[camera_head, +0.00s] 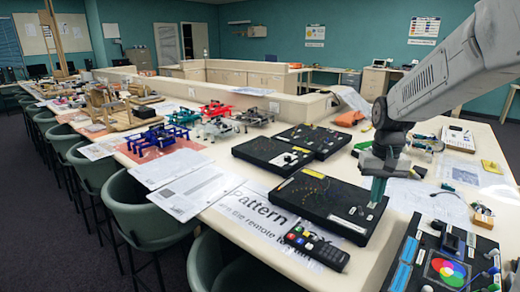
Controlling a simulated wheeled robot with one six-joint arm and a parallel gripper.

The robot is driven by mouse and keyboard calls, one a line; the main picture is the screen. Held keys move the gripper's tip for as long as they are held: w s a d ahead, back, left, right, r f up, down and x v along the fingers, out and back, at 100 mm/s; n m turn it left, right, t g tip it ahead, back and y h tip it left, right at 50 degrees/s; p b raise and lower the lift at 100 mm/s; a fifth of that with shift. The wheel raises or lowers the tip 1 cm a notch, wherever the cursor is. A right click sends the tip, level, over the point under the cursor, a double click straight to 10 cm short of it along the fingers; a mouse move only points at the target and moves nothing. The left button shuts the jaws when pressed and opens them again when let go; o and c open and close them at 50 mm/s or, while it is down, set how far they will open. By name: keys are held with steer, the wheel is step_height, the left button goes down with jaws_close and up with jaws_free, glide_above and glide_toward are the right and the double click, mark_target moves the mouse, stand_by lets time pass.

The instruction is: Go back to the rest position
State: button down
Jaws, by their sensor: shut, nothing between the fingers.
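My gripper (375,192) hangs from my arm at the right of the head view. It points down with its fingers together, over the right part of a black pattern board (305,200). I cannot tell whether the fingertips touch the board. The arm comes in from the upper right, and no held object shows. A black remote (318,248) with coloured buttons lies on a printed sheet in front of the board.
Two more black boards (272,153) lie behind. A black panel with a colour wheel (447,269) is at the lower right. Blue, red and grey models (159,137) stand to the left. Green chairs (140,215) line the table's left edge. Papers and small parts lie right of the gripper.

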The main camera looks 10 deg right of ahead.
steer(key=s+a+r+n, duration=0.1)
steer(key=s+a+r, duration=0.1)
steer(key=s, duration=0.6)
steer(key=s+a+r+n+t, duration=0.1)
steer(key=s+a, duration=0.3)
steer(key=s, duration=0.5)
steer(key=s+a+r+n+t, duration=0.1)
steer(key=s+a+r, duration=0.2)
steer(key=s, duration=0.6)
steer(key=shift+a, duration=0.45)
